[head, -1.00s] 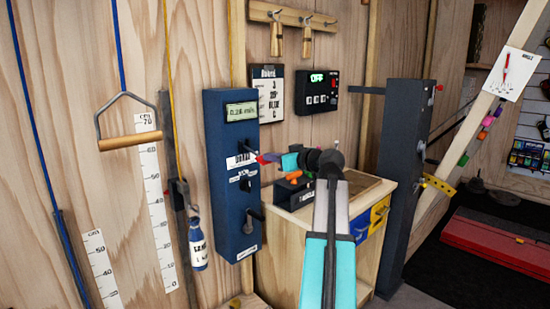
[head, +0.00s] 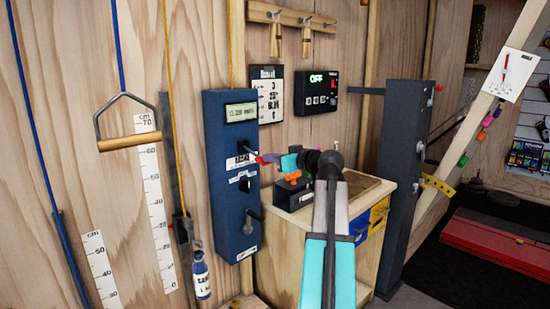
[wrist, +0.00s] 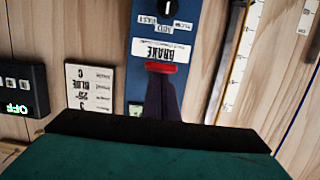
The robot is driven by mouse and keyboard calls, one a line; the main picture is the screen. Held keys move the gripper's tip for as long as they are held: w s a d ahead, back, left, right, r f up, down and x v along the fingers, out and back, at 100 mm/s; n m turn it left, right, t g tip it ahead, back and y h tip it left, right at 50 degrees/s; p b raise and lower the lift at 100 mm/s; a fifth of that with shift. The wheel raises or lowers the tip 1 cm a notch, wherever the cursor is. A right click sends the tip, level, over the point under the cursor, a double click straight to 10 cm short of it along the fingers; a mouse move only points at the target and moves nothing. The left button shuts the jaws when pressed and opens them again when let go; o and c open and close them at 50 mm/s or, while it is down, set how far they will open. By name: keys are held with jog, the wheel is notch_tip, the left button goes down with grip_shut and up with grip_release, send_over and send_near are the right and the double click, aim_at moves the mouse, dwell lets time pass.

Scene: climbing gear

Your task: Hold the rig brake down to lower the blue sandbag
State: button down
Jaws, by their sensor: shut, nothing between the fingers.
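The blue sandbag (head: 201,276) hangs low beside the wall scale in the head view, a small blue bag with a white label. The blue rig box (head: 231,190) carries a display, a BRAKE label and a black crank. The red brake lever (wrist: 160,67) shows below the upside-down BRAKE label in the wrist view. My gripper (wrist: 162,77) is shut and empty, its dark fingertips against the red lever as far as I can see. In the head view my gripper (head: 271,158) reaches the right side of the box. How far down the lever is, I cannot tell.
A wooden cabinet (head: 282,245) with small blue and yellow bins stands right of the box. A black panel reading OFF (head: 317,90) and a white card (head: 267,98) are on the wall. A wooden-barred handle (head: 129,143) hangs at left.

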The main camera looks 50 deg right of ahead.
jog(key=shift+a+f, duration=0.2)
jog(key=shift+f, duration=0.5)
notch_tip(320, 180, up, 5)
jog(key=s+p, duration=0.1)
jog(key=s+b, duration=0.1)
jog(key=s, duration=0.9)
jog(key=shift+a+r, duration=0.2)
jog(key=shift+a, duration=0.05)
jog(key=shift+w, duration=0.1)
